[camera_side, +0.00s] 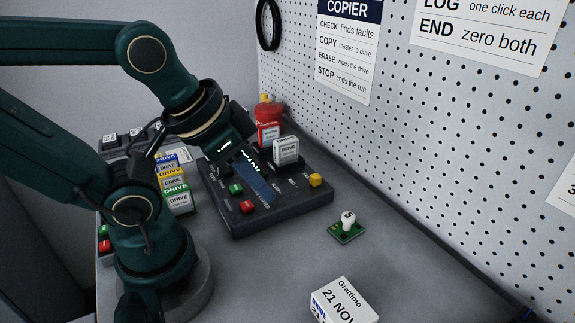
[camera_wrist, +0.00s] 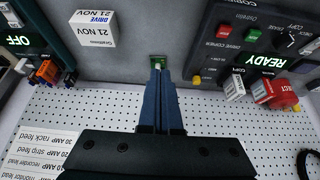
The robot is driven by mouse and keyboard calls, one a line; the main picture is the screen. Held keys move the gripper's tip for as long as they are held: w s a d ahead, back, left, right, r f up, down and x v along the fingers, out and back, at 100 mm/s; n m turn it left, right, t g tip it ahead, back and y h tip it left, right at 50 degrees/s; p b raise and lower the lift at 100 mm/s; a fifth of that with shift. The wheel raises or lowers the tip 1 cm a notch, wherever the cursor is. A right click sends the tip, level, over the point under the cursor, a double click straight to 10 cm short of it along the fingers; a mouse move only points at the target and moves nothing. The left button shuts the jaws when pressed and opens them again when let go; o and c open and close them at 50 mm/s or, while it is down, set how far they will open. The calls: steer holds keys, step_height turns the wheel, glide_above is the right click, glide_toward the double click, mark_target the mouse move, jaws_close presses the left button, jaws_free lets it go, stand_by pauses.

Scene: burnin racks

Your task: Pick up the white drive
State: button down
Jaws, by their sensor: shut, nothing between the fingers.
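The white drive (camera_side: 286,150) stands upright in the top of the dark copier (camera_side: 240,227), toward its back right. In the wrist view the white drive (camera_wrist: 235,86) is at the right, beside a red bottle. My gripper (camera_side: 266,192) is above the copier's front part, to the left of and in front of the drive, and apart from it. In the wrist view the blue fingers of my gripper (camera_wrist: 159,75) are together with nothing between them. Their tips cover part of a small green board.
Blue, yellow and green drives (camera_side: 178,200) sit left of the copier. The red bottle (camera_side: 268,125) stands behind it. The green board (camera_side: 345,233) with a white knob and a white box (camera_side: 343,302) lie to the right. A pegboard wall (camera_side: 470,140) bounds the right side.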

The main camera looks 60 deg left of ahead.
steer(key=c, duration=1.5)
jaws_free()
steer(key=shift+c, duration=0.2)
steer(key=o, duration=1.5)
steer(key=shift+o, duration=0.2)
